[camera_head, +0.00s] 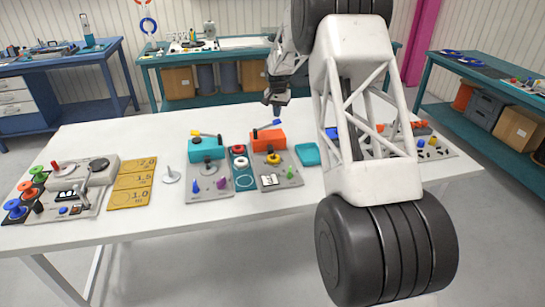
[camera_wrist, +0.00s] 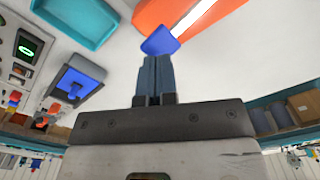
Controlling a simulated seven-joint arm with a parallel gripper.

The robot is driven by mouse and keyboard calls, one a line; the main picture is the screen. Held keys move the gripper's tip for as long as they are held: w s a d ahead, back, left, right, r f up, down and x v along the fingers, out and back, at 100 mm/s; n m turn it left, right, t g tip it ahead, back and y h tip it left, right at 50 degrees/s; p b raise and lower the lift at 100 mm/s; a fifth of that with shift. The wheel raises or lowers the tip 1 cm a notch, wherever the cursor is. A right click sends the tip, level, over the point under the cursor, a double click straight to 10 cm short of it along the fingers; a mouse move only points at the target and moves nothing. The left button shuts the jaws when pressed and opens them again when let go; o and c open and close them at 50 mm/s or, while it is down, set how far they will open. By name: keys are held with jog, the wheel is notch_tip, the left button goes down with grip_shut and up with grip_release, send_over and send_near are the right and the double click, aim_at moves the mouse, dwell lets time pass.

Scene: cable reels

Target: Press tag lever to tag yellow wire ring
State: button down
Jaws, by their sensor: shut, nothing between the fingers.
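An orange machine (camera_head: 268,141) stands near the middle of the white table, with a raised lever ending in a blue paddle (camera_head: 277,122). A small yellow ring (camera_head: 273,158) appears to sit at its front; details are too small to tell. My gripper (camera_head: 276,106) is shut and empty, above the blue paddle with a small gap in the head view. In the wrist view, the shut fingers (camera_wrist: 155,62) point at the blue paddle (camera_wrist: 161,42) on its white lever arm (camera_wrist: 193,17); whether they touch cannot be told. A teal machine (camera_head: 206,149) with a yellow-tipped lever stands to the left.
A strip with red and white rings (camera_head: 241,161) lies between the machines. A teal tray (camera_head: 307,154) is right of the orange machine and shows in the wrist view (camera_wrist: 78,18). Yellow size boards (camera_head: 131,184) and a reel station (camera_head: 70,188) are left. My arm hides the table's right part.

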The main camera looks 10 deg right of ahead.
aim_at(277, 120)
jog(key=shift+f, duration=0.1)
jog(key=shift+f, duration=3.5)
notch_tip(277, 120, up, 12)
jog(key=shift+r, duration=0.1)
